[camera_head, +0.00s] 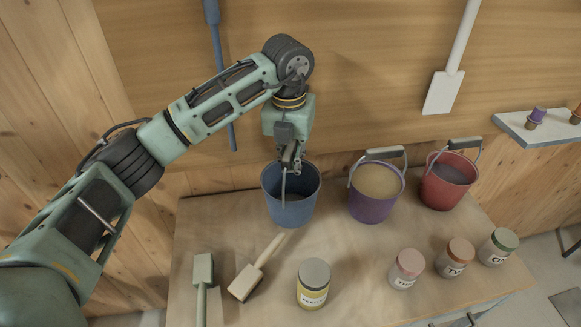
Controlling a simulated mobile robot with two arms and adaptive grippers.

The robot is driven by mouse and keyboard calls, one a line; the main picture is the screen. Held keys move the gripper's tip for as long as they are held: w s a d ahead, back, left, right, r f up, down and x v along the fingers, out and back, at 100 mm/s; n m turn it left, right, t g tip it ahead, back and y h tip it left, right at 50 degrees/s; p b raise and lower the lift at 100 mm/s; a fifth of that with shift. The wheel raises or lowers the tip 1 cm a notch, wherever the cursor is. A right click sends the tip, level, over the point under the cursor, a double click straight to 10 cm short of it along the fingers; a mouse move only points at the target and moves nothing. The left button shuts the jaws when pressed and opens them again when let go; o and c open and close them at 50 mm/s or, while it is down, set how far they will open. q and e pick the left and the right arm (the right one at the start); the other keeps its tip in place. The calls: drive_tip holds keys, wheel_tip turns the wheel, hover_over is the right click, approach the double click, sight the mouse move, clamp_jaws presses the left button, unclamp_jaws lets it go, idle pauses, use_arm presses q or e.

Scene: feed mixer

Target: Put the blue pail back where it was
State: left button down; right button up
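The blue pail (292,212) is at the back left of the table, left of the purple pail. My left gripper (291,162) is directly above the pail, pointing down, and appears shut on the handle grip. The fingers partly cover the grip. I cannot tell whether the pail's base touches the table. My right gripper is not in view.
A purple pail (370,208) and a red pail (441,192) stand to the right. Several smaller jars stand front right. The table (350,262) is clear mid-front.

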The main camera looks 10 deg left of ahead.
sight(290, 178)
use_arm(q)
drive_tip(key=shift+s+a+f, duration=0.1)
drive_tip(key=shift+a+f, duration=0.05)
drive_tip(key=shift+f, duration=0.4)
wheel_tip(290, 178, down, 2)
drive_tip(key=shift+f+p, duration=0.1)
drive_tip(key=shift+p, duration=0.55)
drive_tip(key=shift+f, duration=0.3)
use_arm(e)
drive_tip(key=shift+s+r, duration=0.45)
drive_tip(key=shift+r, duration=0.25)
use_arm(q)
drive_tip(key=c, duration=2.5)
unclamp_jaws()
drive_tip(key=shift+f, duration=0.15)
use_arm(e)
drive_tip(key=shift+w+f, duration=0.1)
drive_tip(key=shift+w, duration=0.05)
use_arm(q)
drive_tip(key=o, duration=0.8)
